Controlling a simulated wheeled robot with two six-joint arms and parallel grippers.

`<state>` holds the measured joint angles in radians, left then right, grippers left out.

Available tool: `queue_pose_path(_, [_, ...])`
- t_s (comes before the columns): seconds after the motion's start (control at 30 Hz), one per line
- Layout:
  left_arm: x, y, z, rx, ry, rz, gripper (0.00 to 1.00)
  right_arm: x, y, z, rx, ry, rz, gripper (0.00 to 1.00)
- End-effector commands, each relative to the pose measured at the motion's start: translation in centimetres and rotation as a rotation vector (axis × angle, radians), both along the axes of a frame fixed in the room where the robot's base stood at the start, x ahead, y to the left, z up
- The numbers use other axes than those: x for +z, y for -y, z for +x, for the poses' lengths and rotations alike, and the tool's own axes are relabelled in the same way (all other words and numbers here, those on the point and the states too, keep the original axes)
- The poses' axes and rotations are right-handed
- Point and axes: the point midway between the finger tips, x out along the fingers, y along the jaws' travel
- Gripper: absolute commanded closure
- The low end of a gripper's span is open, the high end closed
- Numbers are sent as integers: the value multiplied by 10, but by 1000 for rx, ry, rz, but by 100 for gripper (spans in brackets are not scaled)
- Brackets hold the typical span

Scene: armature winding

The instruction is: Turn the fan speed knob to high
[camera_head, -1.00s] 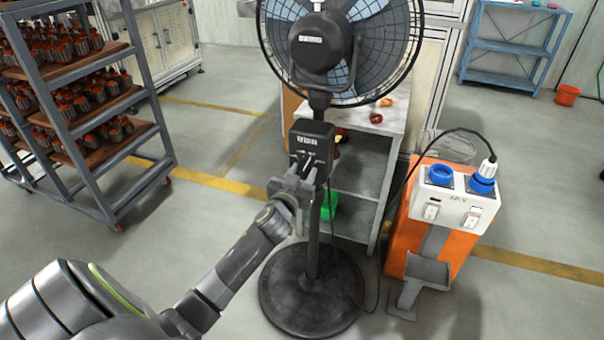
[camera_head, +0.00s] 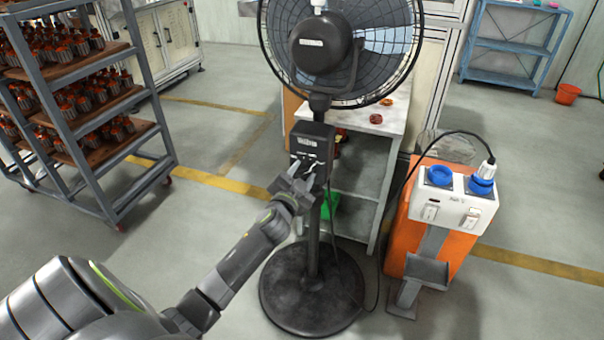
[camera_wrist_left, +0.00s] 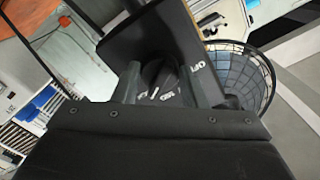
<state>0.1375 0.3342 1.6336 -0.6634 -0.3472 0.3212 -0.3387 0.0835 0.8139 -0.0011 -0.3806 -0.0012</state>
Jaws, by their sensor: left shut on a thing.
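The black pedestal fan (camera_head: 322,45) stands at the centre of the head view, with its control box (camera_head: 312,142) on the pole below the motor. My left gripper (camera_head: 299,168) is at the front of that box. In the left wrist view the dark round speed knob (camera_wrist_left: 158,74) sits between the two fingers of my left gripper (camera_wrist_left: 155,85), which are shut on it. White markings show beside the knob on the box face (camera_wrist_left: 196,68). I cannot tell which setting the knob points to. My right gripper is not in view.
An orange stand with a white socket panel (camera_head: 452,206) is right of the fan, with a cable plugged in. A grey shelf unit (camera_head: 365,180) stands behind the pole. A rack of parts (camera_head: 100,130) is at left. Open floor lies between rack and fan.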

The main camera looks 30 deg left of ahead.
Motion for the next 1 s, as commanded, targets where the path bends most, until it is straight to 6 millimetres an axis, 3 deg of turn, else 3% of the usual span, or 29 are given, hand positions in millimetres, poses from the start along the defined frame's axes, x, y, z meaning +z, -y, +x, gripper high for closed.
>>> queue_pose_path(0.63, [-1,0,0,0,-16,59,84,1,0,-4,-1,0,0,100])
queue_pose_path(0.67, [-1,0,0,0,-16,59,60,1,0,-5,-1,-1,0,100])
queue_pose_path(0.8, [-1,0,0,0,-15,58,42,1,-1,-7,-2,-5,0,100])
queue_pose_path(1.0, [0,0,0,1,-15,58,40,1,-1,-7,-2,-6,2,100])
